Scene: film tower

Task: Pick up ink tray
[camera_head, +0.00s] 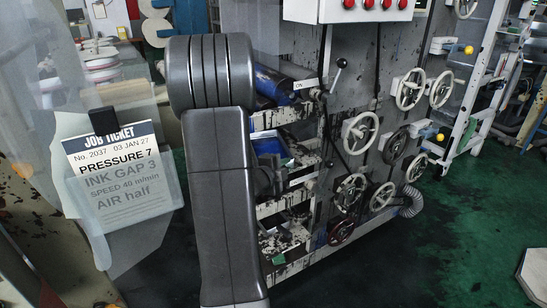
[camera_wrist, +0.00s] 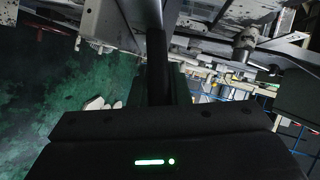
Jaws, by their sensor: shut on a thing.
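The ink tray appears to be the blue tray (camera_head: 268,144) on the side of the press in the head view, just right of my arm, which hides its left part. My gripper (camera_head: 270,178) is a dark shape just below the tray, partly behind my arm. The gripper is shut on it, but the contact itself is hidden. In the wrist view, my gripper's dark body with green lights fills the bottom and a dark bar (camera_wrist: 157,65) rises from it. No blue tray shows clearly there.
The press panel (camera_head: 345,100) carries several white handwheels (camera_head: 361,132) and a crank. A blue roller (camera_head: 272,86) lies above the tray. A job ticket (camera_head: 115,170) hangs at left. A white ladder-like frame (camera_head: 480,85) stands at right.

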